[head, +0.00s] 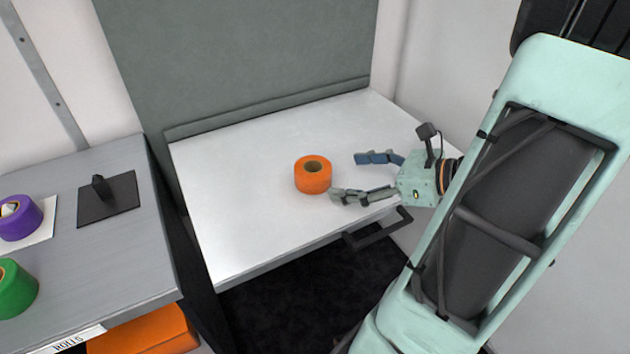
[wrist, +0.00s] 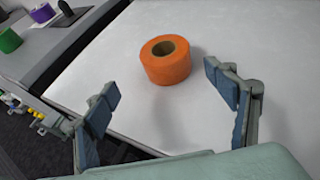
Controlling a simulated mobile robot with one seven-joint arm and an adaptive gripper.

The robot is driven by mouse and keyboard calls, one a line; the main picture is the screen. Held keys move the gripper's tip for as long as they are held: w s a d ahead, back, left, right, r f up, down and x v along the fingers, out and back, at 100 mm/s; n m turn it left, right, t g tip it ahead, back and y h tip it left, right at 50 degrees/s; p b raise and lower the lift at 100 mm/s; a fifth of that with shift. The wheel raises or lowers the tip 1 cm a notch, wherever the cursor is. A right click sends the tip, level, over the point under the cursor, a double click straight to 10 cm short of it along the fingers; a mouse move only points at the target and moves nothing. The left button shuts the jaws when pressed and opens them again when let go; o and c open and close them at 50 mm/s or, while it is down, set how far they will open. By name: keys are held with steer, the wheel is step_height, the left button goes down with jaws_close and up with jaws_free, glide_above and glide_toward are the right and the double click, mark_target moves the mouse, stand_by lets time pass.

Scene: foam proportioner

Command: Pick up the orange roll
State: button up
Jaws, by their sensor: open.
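The orange roll (head: 313,178) stands on its flat side on the white tabletop, its core hole facing up. In the wrist view the orange roll (wrist: 168,64) is beyond the fingertips, a little right of the middle between them. My gripper (head: 346,175) is open and empty, to the right of the roll in the head view, with its fingers pointing toward it. In the wrist view my gripper (wrist: 160,80) shows both fingers spread wide, with bare white surface between them. In the wrist view the fingers do not touch the roll.
The white table (head: 230,220) is otherwise clear, with a grey panel behind it and a dark handle (head: 378,228) at its front. A grey counter (head: 110,260) at left holds a purple roll (head: 22,222), a green roll (head: 16,290) and a black plate with a peg (head: 108,200).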

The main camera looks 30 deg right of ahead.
mark_target(329, 174)
steer(key=shift+w+d+f, duration=0.1)
steer(key=shift+d, duration=0.1)
steer(key=shift+t, duration=0.3)
steer(key=b+x, duration=0.1)
steer(key=x, duration=0.4)
steer(key=shift+w, duration=0.15)
steer(key=b+x, duration=0.1)
steer(key=x, duration=0.1)
steer(key=b+x, duration=0.1)
steer(key=x, duration=0.1)
steer(key=shift+f, duration=0.35)
steer(key=shift+w+a+f, duration=0.1)
steer(key=shift+w+a, duration=0.1)
steer(key=shift+w, duration=0.25)
steer(key=c, duration=1.3)
steer(key=shift+c, duration=0.2)
